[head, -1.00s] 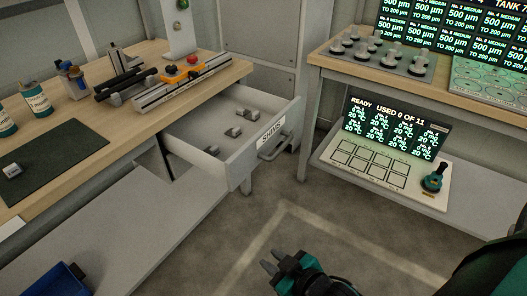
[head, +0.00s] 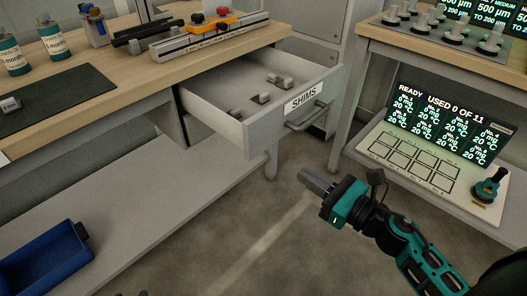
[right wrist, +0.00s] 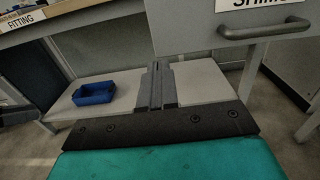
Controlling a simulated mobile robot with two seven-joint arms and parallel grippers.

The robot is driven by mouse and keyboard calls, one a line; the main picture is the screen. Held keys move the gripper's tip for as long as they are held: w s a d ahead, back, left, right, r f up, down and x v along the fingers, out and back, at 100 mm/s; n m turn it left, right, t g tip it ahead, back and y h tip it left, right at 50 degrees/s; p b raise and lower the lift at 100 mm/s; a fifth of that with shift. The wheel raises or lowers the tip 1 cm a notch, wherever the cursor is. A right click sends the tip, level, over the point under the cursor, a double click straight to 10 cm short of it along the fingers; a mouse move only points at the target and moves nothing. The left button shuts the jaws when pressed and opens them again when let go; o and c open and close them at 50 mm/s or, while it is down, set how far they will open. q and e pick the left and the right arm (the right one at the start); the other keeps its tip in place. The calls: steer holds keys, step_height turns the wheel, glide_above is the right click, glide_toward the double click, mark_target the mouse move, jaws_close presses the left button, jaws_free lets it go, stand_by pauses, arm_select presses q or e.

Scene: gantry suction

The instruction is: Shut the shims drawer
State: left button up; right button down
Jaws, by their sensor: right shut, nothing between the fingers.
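The shims drawer (head: 245,128) is pulled out from under the wooden bench in the head view. Its front has a white SHIMS label (head: 303,98) and a grey bar handle (head: 318,117). Several small grey metal blocks (head: 264,98) lie inside. In the right wrist view the handle (right wrist: 264,29) shows at the upper right. My right gripper (head: 306,178) is shut and empty, below and in front of the drawer, apart from the handle. Its closed fingers also show in the right wrist view (right wrist: 157,72).
A blue bin (head: 45,262) sits on the grey lower shelf (head: 150,210) at left. At right, a second bench carries a lit display (head: 440,125) and a panel with a teal-handled knob (head: 488,186). The floor in front of the drawer is clear.

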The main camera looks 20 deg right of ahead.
mark_target(254, 143)
steer(key=p+x, duration=0.1)
steer(key=x, duration=1.1)
steer(key=shift+w, duration=0.25)
arm_select(q)
steer(key=shift+s+r, duration=0.25)
steer(key=shift+r, duration=0.2)
arm_select(e)
steer(key=shift+w+a, duration=0.25)
steer(key=shift+w, duration=0.15)
